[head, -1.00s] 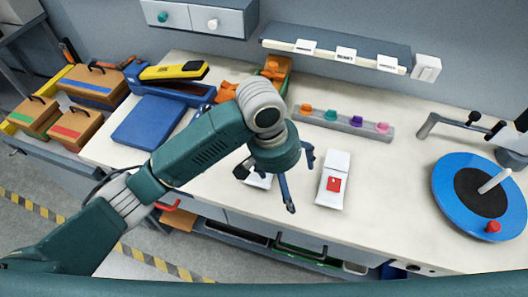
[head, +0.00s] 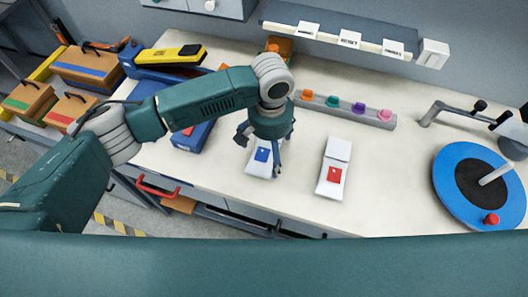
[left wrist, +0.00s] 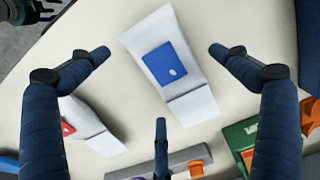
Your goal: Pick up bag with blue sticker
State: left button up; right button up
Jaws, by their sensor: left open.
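The bag with the blue sticker (head: 262,158) is white and lies on the bench, partly hidden under my left gripper (head: 261,141) in the head view. In the left wrist view the bag (left wrist: 188,88) lies between the spread fingers of my left gripper (left wrist: 160,75), which are open and hold nothing. I cannot tell exactly how high the fingers are above it. A similar white bag with a red sticker (head: 333,168) lies to its right in the head view.
A rail with coloured knobs (head: 345,108) lies behind the bags. A blue turntable (head: 450,190) stands at the right. A blue device with a yellow top (head: 170,55) is at the back left. Boxes with coloured strips (head: 28,100) stand far left.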

pick_arm(q)
jog(key=shift+f, duration=1.3)
jog(key=c, duration=1.4)
jog(key=shift+c, duration=0.2)
